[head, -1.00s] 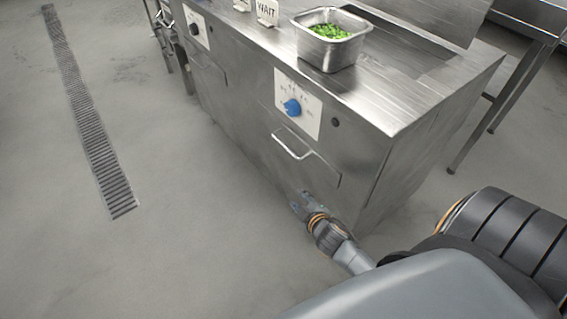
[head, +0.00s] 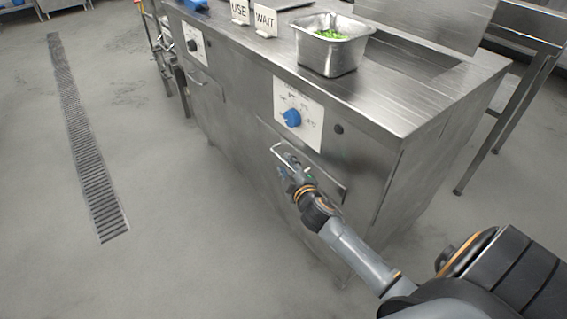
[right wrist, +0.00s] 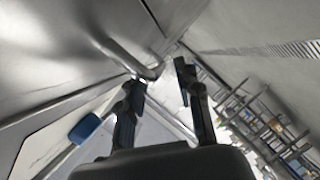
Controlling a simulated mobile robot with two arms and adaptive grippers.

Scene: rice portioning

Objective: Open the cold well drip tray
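The drip tray front (head: 325,175) is a flat steel panel under the blue knob. It looks flush with the counter's side. Its bar handle (head: 277,151) sticks out near its upper left and is partly hidden by my right gripper (head: 287,172), which is at the handle. In the right wrist view the two fingers of my right gripper (right wrist: 160,78) stand apart. The bent handle bar (right wrist: 122,56) reaches to just ahead of the fingertips; I cannot tell whether they touch it. My left gripper is not in view.
The steel counter (head: 400,110) carries a pan (head: 330,58) of chopped greens and the USE (head: 240,12) and WAIT (head: 265,20) signs. The blue knob (head: 292,118) sits above the handle. Open floor with a drain grate (head: 85,150) lies left. A steel table (head: 525,70) stands at right.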

